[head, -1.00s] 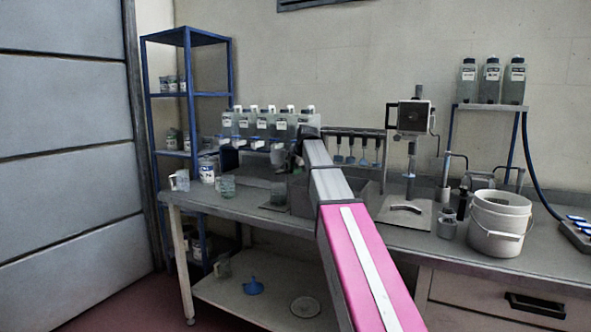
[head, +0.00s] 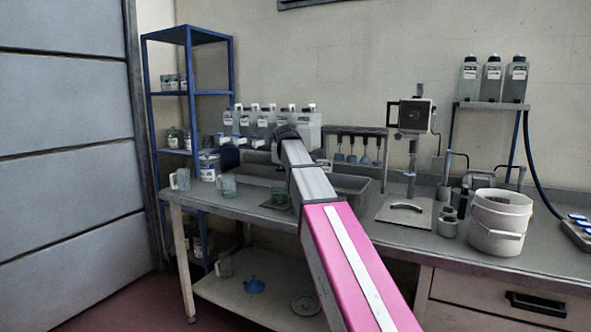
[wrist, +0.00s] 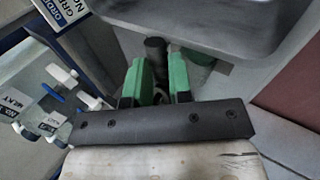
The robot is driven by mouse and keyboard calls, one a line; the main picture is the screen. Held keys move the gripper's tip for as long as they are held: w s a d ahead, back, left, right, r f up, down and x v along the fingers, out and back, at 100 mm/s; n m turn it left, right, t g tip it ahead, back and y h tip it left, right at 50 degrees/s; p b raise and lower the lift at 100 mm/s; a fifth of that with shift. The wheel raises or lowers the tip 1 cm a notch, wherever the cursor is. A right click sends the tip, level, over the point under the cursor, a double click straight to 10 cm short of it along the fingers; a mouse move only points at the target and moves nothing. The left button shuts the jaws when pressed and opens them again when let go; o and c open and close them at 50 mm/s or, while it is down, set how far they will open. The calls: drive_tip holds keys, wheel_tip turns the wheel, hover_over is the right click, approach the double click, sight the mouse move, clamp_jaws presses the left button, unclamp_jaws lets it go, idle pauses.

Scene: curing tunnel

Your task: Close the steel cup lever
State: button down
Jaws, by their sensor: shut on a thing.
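In the wrist view my gripper (wrist: 160,75) has its two green fingers closed around a dark rod-like lever (wrist: 156,48), with its rounded end rising between them. I take this for the steel cup lever; the cup it belongs to is not clearly visible. In the head view the end of my arm covers the gripper and the lever, in front of the row of bottles with taps (head: 263,122).
Taps with blue and white handles (wrist: 60,72) lie close left of my gripper. A stirrer stand (head: 411,170) and white bucket (head: 498,222) are to the right.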

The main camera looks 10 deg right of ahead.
drive_tip(key=shift+s+a+m+h, duration=0.15)
drive_tip(key=shift+m+h, duration=0.15)
drive_tip(key=shift+m, duration=0.2)
drive_tip(key=c, duration=1)
unclamp_jaws()
drive_tip(key=shift+c, duration=0.2)
drive_tip(key=v, duration=1.1)
